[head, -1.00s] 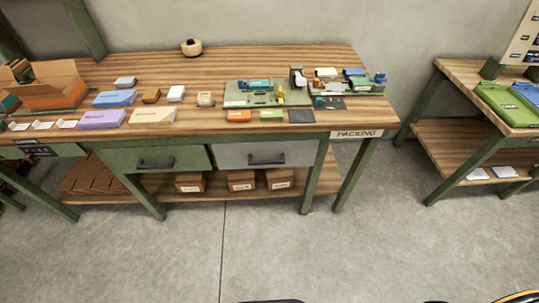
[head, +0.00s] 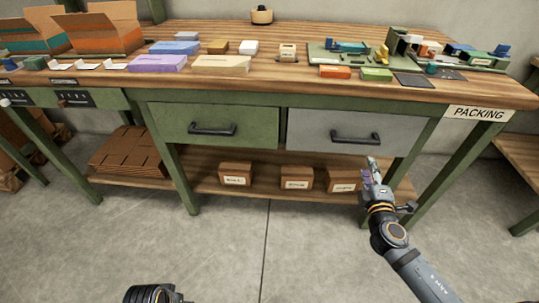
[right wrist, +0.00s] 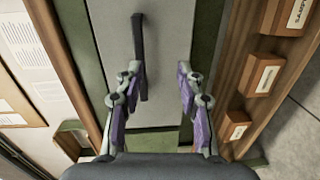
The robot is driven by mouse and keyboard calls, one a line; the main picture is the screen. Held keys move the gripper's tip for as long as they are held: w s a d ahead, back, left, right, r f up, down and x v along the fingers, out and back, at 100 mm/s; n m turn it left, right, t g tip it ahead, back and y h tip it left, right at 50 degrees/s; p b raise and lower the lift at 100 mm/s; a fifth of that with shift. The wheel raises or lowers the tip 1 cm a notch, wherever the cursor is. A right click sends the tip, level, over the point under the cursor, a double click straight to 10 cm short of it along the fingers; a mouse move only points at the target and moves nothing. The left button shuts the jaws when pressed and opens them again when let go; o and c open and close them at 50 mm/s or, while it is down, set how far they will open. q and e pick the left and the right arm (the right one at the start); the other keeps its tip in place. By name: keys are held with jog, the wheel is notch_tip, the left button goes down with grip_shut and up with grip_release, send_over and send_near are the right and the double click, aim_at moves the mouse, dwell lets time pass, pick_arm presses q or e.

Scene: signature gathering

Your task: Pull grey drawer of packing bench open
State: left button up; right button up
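The grey drawer (head: 312,131) is the right one of two drawers under the packing bench top (head: 290,82). Its front looks flush with the frame, so it appears closed. A dark bar handle (head: 355,138) sits on its front and also shows in the right wrist view (right wrist: 138,42). My right gripper (head: 371,166) is just below the handle in the head view. In the right wrist view its fingers (right wrist: 160,72) are apart with nothing between them. The handle's end lies close to the left finger; I cannot tell if they touch.
A green drawer (head: 215,118) is left of the grey one. Small cartons (head: 297,178) stand on the lower shelf (head: 265,190) below. Bench legs stand on both sides. The floor (head: 300,250) in front is clear.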

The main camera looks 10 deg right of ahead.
aim_at(356, 143)
jog(key=shift+n+t, duration=0.4)
jog(key=shift+t, duration=0.1)
jog(key=w+r, duration=0.1)
jog(key=w, duration=0.6)
jog(key=w+r, duration=0.1)
jog(key=w, duration=0.2)
jog(key=shift+w+a+r, duration=0.15)
jog(key=shift+w+r, duration=0.15)
jog(key=shift+w, duration=0.05)
pick_arm(q)
jog(key=shift+a+r, duration=0.2)
jog(key=shift+r, duration=0.2)
pick_arm(e)
grip_shut()
